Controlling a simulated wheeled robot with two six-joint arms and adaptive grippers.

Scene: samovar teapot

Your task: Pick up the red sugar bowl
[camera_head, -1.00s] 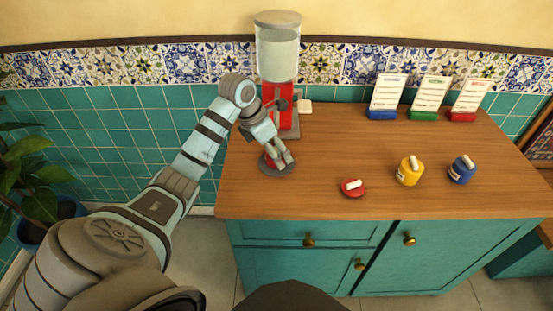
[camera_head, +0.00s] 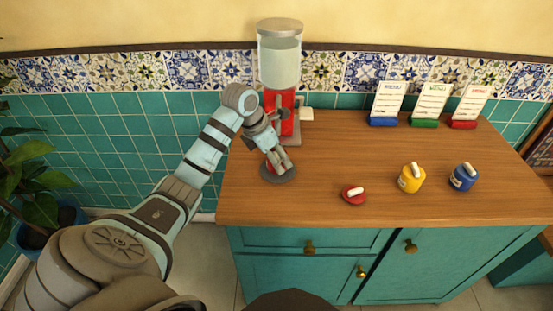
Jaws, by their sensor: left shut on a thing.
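My left gripper (camera_head: 279,161) is low over a round grey disc (camera_head: 279,177) near the left end of the wooden counter. It is shut on a small red thing, which looks like the red sugar bowl (camera_head: 268,168); the fingers hide most of it. I cannot tell whether the bowl touches the disc. A low red piece with a white handle (camera_head: 353,194), which looks like the bowl's lid, lies apart on the counter to the right. My right gripper is not in view.
A red dispenser with a clear tank (camera_head: 280,62) stands just behind the gripper. A yellow pot (camera_head: 411,178) and a blue pot (camera_head: 463,177) stand to the right. Several menu cards (camera_head: 431,103) line the back. The wooden counter (camera_head: 330,155) is clear in the middle.

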